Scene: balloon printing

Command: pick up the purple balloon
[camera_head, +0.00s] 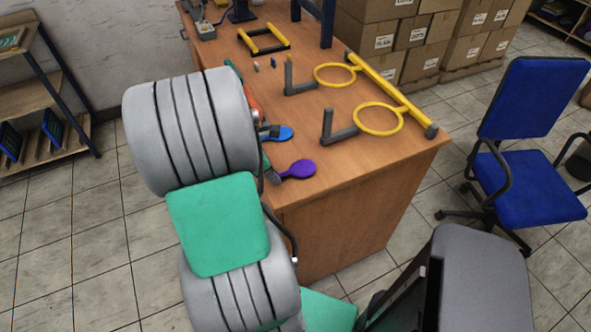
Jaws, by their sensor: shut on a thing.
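The purple balloon (300,169) is a flat, deflated spoon shape at the near left edge of the wooden table. Its rounded end points right. Its narrow neck end meets the grey tip of my gripper (273,178). My gripper is shut on it, at or just above the tabletop; I cannot tell if there is a gap beneath. Most of the gripper is hidden behind my own large grey and green arm links.
A blue balloon (281,133) lies just behind the purple one, partly hidden by my arm. A blue chair (527,185) stands at right.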

